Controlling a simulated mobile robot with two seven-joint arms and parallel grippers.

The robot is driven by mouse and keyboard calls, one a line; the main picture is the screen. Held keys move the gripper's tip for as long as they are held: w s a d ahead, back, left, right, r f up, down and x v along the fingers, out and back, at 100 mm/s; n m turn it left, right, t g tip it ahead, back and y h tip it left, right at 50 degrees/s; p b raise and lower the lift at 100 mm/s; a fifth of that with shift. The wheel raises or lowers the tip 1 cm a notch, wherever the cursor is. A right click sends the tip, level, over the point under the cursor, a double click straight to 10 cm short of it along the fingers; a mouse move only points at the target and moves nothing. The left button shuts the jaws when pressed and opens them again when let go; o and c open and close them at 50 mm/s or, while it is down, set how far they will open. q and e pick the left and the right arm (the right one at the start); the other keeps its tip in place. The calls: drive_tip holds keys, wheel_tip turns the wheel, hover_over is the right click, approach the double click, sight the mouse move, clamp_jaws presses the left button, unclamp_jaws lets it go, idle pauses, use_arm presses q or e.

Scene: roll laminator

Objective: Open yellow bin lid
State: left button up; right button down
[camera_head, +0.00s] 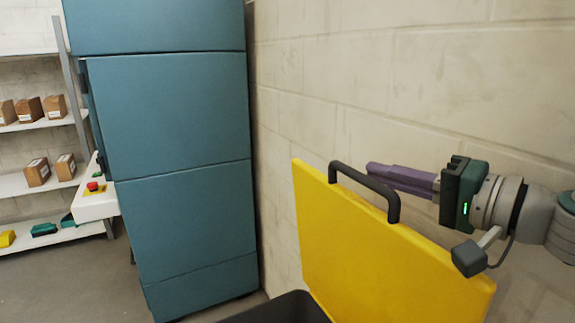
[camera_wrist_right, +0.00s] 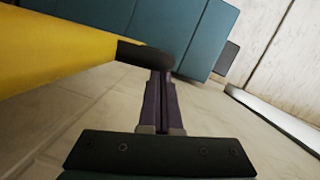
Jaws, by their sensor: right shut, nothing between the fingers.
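The yellow bin lid (camera_head: 375,250) stands raised, tilted up from the dark bin (camera_head: 285,309) at the bottom of the head view. A black handle (camera_head: 366,185) is fixed to the lid's upper edge. My right gripper (camera_head: 372,171) is shut and empty, behind the handle and the lid's top edge, on the wall side. In the right wrist view its closed purple fingers (camera_wrist_right: 160,82) point at the dark handle (camera_wrist_right: 145,54), with the yellow lid (camera_wrist_right: 60,50) to the left. I cannot tell whether the fingertips touch the handle. My left gripper is not in view.
A pale block wall (camera_head: 420,80) stands close behind the lid and my right arm. A tall teal cabinet (camera_head: 180,160) stands left of the bin. Shelves with brown boxes (camera_head: 37,172) and a red button (camera_head: 93,186) on a white panel are at the far left.

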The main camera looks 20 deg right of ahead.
drive_tip(key=shift+w+a, duration=0.1)
drive_tip(key=shift+w, duration=0.1)
drive_tip(key=shift+a, duration=0.1)
drive_tip(key=shift+n, duration=0.9)
drive_tip(key=a, duration=0.2)
drive_tip(key=a+p, duration=0.1)
drive_tip(key=a, duration=0.3)
drive_tip(key=shift+s+a+f, duration=0.1)
drive_tip(key=shift+s+f, duration=0.2)
drive_tip(key=shift+f, duration=0.1)
